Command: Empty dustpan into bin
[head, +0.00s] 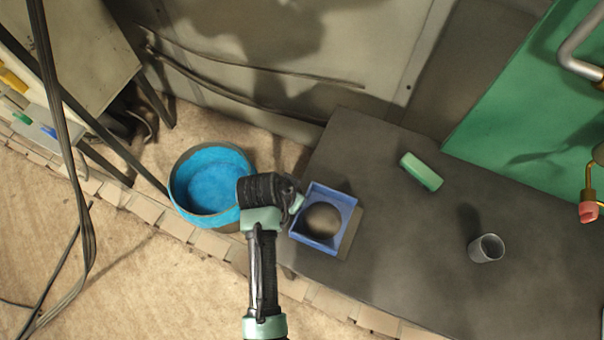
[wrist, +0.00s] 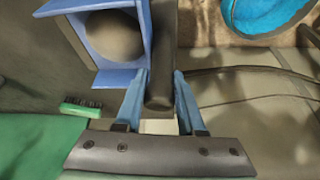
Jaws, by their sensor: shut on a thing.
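The blue dustpan (head: 345,200) is at the left end of the dark bench top, its tray holding a round grey-brown lump (head: 322,220). It also shows at the upper left of the wrist view (wrist: 145,45). My gripper (head: 297,203) is at the dustpan's left side. In the wrist view its two blue fingers (wrist: 160,85) are shut on the dark handle (wrist: 161,55) alongside the tray. I cannot tell whether the dustpan touches the bench. The bin (head: 208,187), round with a bright blue inside, stands on the floor left of my gripper; part of it shows in the wrist view (wrist: 262,12).
A green brush (head: 421,171) lies on the bench (head: 400,275) behind and right of the dustpan. A grey cup (head: 486,248) stands farther right. A green panel with a pipe (head: 580,50) is at the upper right. Cables (head: 85,220) hang at the left.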

